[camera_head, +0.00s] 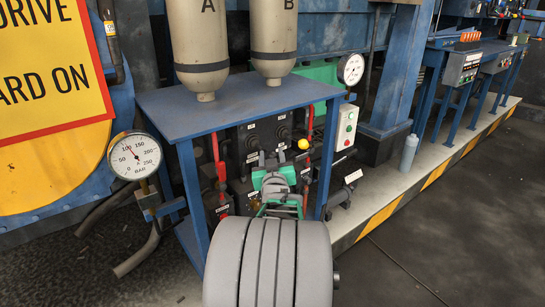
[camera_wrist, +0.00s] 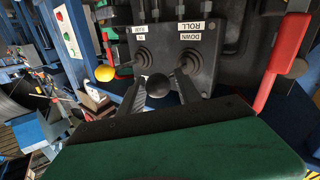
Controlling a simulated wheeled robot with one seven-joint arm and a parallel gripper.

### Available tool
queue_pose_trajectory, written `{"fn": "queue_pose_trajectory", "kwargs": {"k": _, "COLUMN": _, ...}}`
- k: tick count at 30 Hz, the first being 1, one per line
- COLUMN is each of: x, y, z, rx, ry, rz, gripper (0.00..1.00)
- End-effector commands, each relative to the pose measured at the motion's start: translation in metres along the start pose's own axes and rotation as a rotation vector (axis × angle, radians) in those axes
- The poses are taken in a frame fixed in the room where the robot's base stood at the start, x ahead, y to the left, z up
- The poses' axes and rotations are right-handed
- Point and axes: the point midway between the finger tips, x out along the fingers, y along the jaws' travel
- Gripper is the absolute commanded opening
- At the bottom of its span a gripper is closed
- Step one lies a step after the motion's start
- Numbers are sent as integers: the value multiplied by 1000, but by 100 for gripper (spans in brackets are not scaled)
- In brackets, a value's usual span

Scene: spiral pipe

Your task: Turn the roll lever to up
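In the wrist view a dark control panel (camera_wrist: 205,48) carries a label reading ROLL and DOWN (camera_wrist: 192,32), seen upside down. Two round rubber lever boots show there, one at left (camera_wrist: 141,57) and one at right (camera_wrist: 189,62). A lever's black ball knob (camera_wrist: 158,88) lies between the two fingers of my gripper (camera_wrist: 159,79). The fingers stand apart, with visible gaps to the knob. I cannot tell which boot the knob belongs to; its shaft is hidden. In the head view my green gripper (camera_head: 275,183) is in front of the panel, which my arm partly covers.
A yellow ball knob (camera_wrist: 105,73) stands left of my fingers, and a red handle (camera_wrist: 287,62) is at right. In the head view a blue table (camera_head: 235,105) with two tanks stands above the panel. A red lever (camera_head: 221,171) is left of my gripper.

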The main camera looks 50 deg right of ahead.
Motion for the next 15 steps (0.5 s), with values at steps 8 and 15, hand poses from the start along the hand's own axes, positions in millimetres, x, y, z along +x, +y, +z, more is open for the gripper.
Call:
{"fn": "queue_pose_trajectory", "kwargs": {"k": 8, "x": 0, "y": 5, "z": 0, "rx": -4, "ry": 1, "rz": 11, "gripper": 9}}
{"fn": "queue_pose_trajectory", "kwargs": {"k": 15, "x": 0, "y": 7, "z": -1, "rx": -6, "ry": 1, "rz": 15, "gripper": 0}}
